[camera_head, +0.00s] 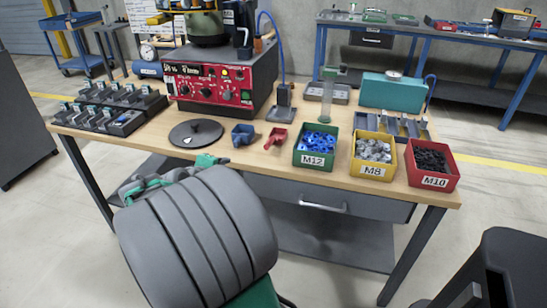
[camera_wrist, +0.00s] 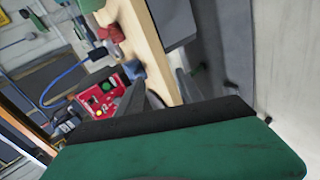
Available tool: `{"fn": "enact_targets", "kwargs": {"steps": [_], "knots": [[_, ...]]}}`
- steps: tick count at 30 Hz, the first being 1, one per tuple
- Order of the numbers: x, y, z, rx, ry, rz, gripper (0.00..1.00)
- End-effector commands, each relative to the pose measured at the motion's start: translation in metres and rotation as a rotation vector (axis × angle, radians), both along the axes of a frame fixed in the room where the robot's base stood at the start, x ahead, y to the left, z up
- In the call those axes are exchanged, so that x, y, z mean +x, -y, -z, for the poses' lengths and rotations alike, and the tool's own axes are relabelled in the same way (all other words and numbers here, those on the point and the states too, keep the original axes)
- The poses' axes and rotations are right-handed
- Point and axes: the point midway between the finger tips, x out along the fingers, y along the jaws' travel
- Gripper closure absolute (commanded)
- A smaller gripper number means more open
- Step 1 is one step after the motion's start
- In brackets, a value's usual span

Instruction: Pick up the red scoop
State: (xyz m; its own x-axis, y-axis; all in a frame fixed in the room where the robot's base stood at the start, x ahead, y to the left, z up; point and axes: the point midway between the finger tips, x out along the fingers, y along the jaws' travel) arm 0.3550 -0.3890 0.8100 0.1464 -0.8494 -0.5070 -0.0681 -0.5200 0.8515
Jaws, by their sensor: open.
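The red scoop (camera_head: 276,138) lies on the wooden bench top near its front edge, between the blue scoop (camera_head: 243,134) and the green M12 bin. In the wrist view the red scoop (camera_wrist: 111,33) is small and lies on the tilted bench, with the blue scoop (camera_wrist: 133,69) beside it. My gripper (camera_wrist: 159,94) is open, its dark fingertips just showing past a black and green edge. It is empty and apart from the scoop, off the bench's front side. In the head view I cannot make out its fingers.
The bench (camera_head: 232,154) holds a green M12 bin (camera_head: 312,161), a yellow M8 bin (camera_head: 371,174) and a red M10 bin (camera_head: 432,183) to the scoop's right. A dark round plate (camera_head: 196,132) lies to its left. A red control box (camera_head: 221,85) stands behind.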

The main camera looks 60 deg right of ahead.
Motion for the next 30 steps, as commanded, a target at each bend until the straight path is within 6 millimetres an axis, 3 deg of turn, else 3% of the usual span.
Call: {"fn": "enact_targets", "kwargs": {"steps": [1,3,6,20,27,30], "knots": [[-0.024,0.036,0.016,-0.119,-0.097,0.035,0.57],[-0.050,0.070,0.002,-0.263,-0.235,0.062,0.57],[-0.067,0.091,-0.013,-0.357,-0.342,0.079,0.57],[-0.070,0.161,-0.008,-0.368,-0.352,0.079,0.57],[-0.069,0.165,-0.009,-0.367,-0.350,0.075,0.57],[-0.069,0.165,-0.009,-0.367,-0.350,0.075,0.64]]}}
